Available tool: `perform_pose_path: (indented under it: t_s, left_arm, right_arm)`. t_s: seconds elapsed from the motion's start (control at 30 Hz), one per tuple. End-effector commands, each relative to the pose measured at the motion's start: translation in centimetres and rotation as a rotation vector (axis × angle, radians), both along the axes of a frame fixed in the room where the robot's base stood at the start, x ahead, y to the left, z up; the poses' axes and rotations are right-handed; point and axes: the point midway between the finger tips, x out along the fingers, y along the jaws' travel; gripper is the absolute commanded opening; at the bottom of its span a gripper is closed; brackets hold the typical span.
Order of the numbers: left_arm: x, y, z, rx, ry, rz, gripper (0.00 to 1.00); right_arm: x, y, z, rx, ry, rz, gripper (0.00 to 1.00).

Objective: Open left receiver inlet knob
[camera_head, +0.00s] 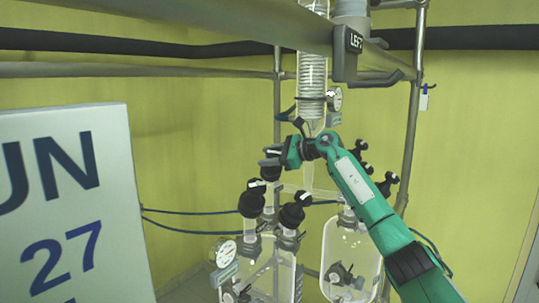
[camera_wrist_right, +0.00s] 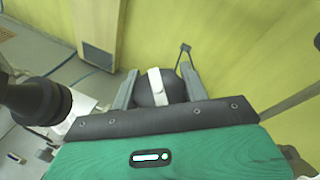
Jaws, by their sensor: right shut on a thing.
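My right gripper (camera_head: 272,157) reaches in from the right to the upper part of the glass reactor. In the right wrist view its two grey fingers (camera_wrist_right: 157,90) are shut around a round black knob (camera_wrist_right: 152,93) with a white stripe. In the head view this knob is mostly hidden by the gripper. The left receiver (camera_head: 262,262) is a glass vessel below it, with black knobs (camera_head: 292,213) and (camera_head: 250,203) on its necks. I cannot tell from the labels which knob is the inlet. My left gripper is not in view.
A second glass receiver (camera_head: 352,255) stands to the right, partly behind my right arm. A glass coil condenser (camera_head: 312,85) hangs above. A pressure gauge (camera_head: 224,254) is on the left vessel. Metal frame bars (camera_head: 410,130) and a large white sign (camera_head: 75,200) limit the room.

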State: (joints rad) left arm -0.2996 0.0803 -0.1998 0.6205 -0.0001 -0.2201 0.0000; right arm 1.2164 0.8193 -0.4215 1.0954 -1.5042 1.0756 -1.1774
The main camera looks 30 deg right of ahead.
Motion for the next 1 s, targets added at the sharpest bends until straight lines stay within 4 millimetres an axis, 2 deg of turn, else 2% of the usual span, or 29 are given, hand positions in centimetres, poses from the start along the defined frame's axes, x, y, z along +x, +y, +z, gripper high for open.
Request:
perform_pose_path:
  t_s: [0.37, 0.4, 0.5, 0.83, 1.0]
  left_arm:
    - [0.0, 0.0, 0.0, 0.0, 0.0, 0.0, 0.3]
    - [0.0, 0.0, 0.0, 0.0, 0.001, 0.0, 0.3]
    - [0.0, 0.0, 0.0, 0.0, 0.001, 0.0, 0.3]
    - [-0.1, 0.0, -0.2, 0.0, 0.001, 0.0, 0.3]
    - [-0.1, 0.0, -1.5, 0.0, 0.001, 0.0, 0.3]
  right_arm:
    - [0.0, 0.0, -0.2, -0.005, 0.003, 0.004, 0.22]
    - [0.0, 0.0, -0.2, -0.005, 0.003, 0.004, 0.47]
    - [0.0, 0.0, -0.2, -0.005, 0.003, 0.003, 0.66]
    - [-0.2, -0.1, -0.1, -0.003, 0.001, 0.004, 0.67]
    - [-1.7, -1.3, 0.2, -0.005, -0.002, 0.001, 0.67]
